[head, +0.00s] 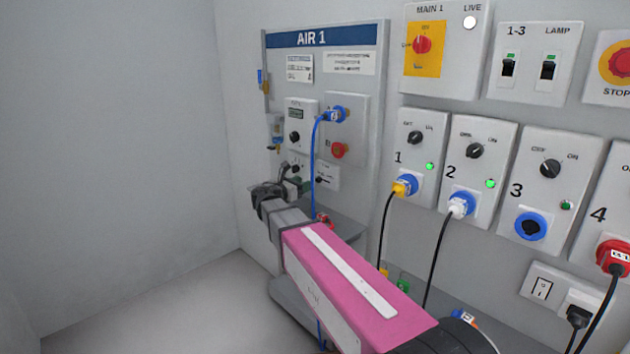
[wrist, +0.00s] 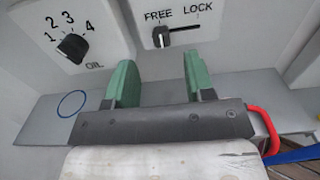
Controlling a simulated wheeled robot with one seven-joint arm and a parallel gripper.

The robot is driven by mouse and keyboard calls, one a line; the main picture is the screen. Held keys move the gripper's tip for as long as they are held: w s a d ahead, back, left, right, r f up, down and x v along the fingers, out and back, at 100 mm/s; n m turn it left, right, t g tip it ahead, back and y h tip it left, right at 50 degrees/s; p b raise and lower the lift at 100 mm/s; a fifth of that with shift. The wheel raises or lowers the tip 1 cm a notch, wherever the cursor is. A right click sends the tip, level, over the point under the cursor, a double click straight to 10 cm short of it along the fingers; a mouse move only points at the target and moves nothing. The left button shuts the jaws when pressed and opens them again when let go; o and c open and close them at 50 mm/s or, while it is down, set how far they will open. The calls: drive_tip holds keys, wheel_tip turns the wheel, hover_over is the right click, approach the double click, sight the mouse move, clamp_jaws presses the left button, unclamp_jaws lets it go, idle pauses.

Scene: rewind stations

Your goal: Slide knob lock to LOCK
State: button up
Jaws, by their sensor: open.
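The knob lock (wrist: 158,37) is a small black slider on a white plate in the wrist view. It sits at the left end of a dark slot, under the word FREE; LOCK is printed to its right. In the head view its plate (head: 328,178) is low on the AIR 1 board, partly hidden by my arm. My gripper (wrist: 158,66) is open and empty, its two green fingers spread below the slider plate. In the head view my gripper (head: 298,184) is close in front of the lower AIR 1 board.
A black OIL dial (wrist: 72,46) with numbered positions is left of the slider plate. A grey ledge (wrist: 50,118) lies below. A blue hose (head: 314,160) hangs beside my gripper. Switch boxes and plugged cables line the wall to the right; floor at left is clear.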

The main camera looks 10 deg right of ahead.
sight(316, 179)
drive_tip(key=x, duration=0.6)
drive_tip(key=shift+w+d, duration=0.15)
drive_tip(key=shift+d, duration=0.1)
